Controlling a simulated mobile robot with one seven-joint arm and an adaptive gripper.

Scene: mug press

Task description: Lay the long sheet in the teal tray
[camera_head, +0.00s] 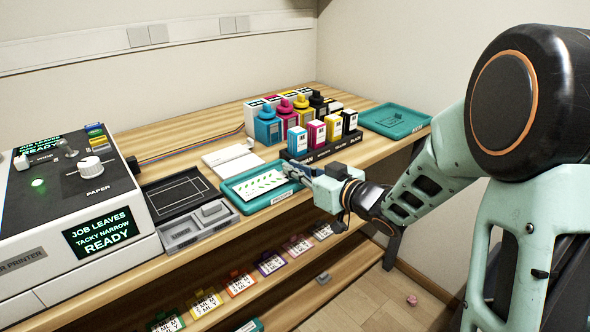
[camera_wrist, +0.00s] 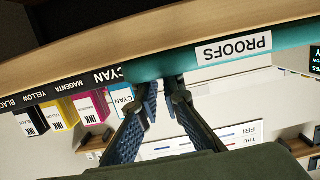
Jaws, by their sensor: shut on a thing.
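The long sheet (camera_head: 259,184), white with a row of green marks, lies over the teal tray (camera_head: 229,197) at the middle of the counter. The tray's front edge, labelled PROOFS, shows upside down in the wrist view (camera_wrist: 290,36). My gripper (camera_head: 287,168) is at the tray's right end and is shut on the sheet's right end. In the wrist view my fingertips (camera_wrist: 164,80) come up against the tray's edge; the held edge is hidden there. I cannot tell whether the sheet touches the tray floor all along.
Ink cartridges (camera_head: 316,134) stand right behind my gripper. A second teal tray (camera_head: 412,125) is empty at the back right. A black tray (camera_head: 176,192) and grey block holder (camera_head: 183,232) sit left, beside the printer (camera_head: 60,215). Shelves with colored labels (camera_head: 238,284) are below.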

